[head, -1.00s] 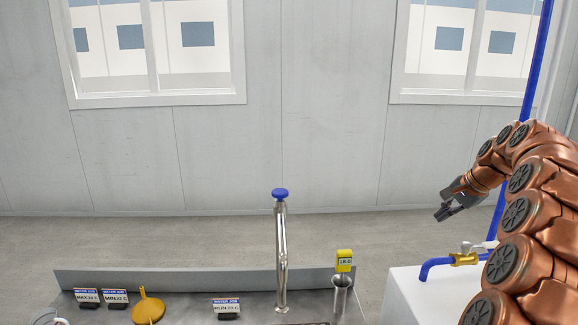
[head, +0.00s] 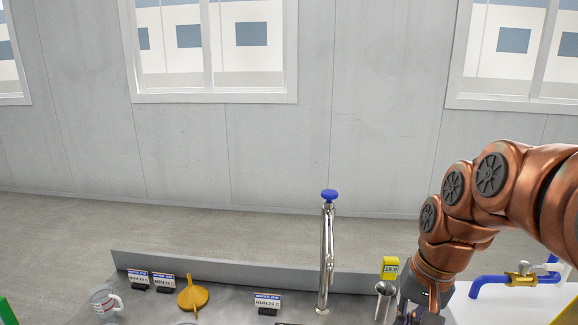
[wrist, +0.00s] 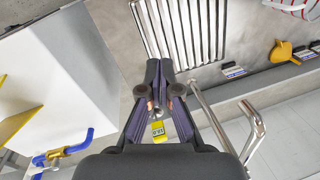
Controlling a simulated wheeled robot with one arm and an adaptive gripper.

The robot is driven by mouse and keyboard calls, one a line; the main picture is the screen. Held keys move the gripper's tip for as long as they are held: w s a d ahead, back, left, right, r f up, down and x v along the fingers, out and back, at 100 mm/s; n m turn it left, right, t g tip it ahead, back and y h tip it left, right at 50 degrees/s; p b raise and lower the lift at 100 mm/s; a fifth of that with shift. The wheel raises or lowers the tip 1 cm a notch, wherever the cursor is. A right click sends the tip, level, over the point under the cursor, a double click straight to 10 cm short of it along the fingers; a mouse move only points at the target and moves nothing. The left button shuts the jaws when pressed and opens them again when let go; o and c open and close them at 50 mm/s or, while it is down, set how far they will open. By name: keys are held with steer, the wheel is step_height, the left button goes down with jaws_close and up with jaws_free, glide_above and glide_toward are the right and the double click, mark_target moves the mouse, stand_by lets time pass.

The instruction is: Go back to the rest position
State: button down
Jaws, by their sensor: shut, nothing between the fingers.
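My gripper (wrist: 165,75) points down in the wrist view, its fingers together and empty. In the head view my gripper (head: 428,306) is at the lower right, partly cut off by the bottom edge, beside a metal cup (head: 385,301). A yellow thermometer display (head: 390,268) reading about 18.0 sits above that cup. The yellow display also shows in the wrist view (wrist: 158,128), just below the fingers. My copper arm comes in from the right of the head view.
A blue pipe with brass valve (head: 520,279) is at right. A slatted drain (wrist: 185,30) lies below.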

steer(key=s+f+n+g+h, duration=0.1)
steer(key=s+f, duration=0.3)
steer(key=s, duration=0.5)
steer(key=s+a+f+n+g+h, duration=0.1)
steer(key=s+f, duration=0.3)
steer(key=s, duration=0.6)
steer(key=shift+a+n, duration=0.3)
steer(key=shift+n, duration=0.6)
steer(key=shift+s+d, duration=0.1)
